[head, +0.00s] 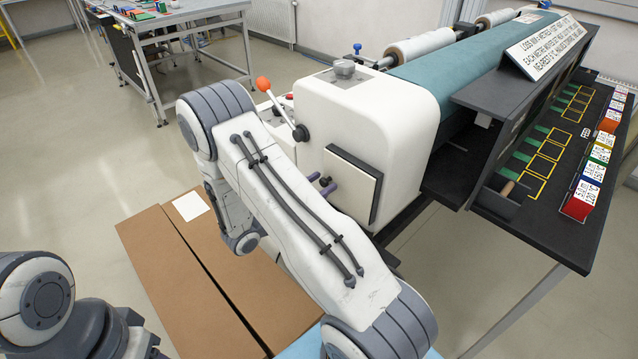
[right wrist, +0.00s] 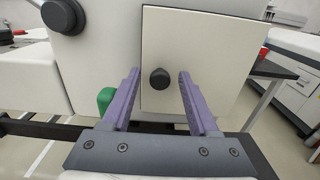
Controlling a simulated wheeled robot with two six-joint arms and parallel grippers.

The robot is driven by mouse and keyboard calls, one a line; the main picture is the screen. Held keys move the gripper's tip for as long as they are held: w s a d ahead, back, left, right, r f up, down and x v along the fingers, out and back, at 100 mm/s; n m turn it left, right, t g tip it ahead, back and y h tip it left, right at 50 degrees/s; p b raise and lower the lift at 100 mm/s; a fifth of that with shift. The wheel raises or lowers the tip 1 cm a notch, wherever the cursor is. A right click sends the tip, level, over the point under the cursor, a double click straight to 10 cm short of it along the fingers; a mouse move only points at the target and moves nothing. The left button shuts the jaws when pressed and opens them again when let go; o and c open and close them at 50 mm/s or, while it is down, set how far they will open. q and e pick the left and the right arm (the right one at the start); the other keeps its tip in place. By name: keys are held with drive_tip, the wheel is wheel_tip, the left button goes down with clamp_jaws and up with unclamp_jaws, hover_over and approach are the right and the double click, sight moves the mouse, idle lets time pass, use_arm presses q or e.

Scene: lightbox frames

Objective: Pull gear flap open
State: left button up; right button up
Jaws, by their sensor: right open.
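The gear flap (right wrist: 205,50) is a square cream panel with a thin dark edge on the machine's white end housing (head: 385,100). It looks closed in the right wrist view, and it also shows in the head view (head: 355,188). A round black knob (right wrist: 160,79) sticks out near its lower left. My right gripper (right wrist: 159,74) is open, with one purple finger on each side of the knob and gaps between. In the head view the right gripper (head: 325,183) is mostly hidden by my arm. My left gripper is out of view.
A lever with an orange ball (head: 263,84) rises left of the housing. A larger black knob (right wrist: 63,16) sits up left of the flap. Brown cardboard boxes (head: 165,255) lie below. The floor at left (head: 75,190) is clear.

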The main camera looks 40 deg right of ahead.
clamp_jaws()
idle(1.4)
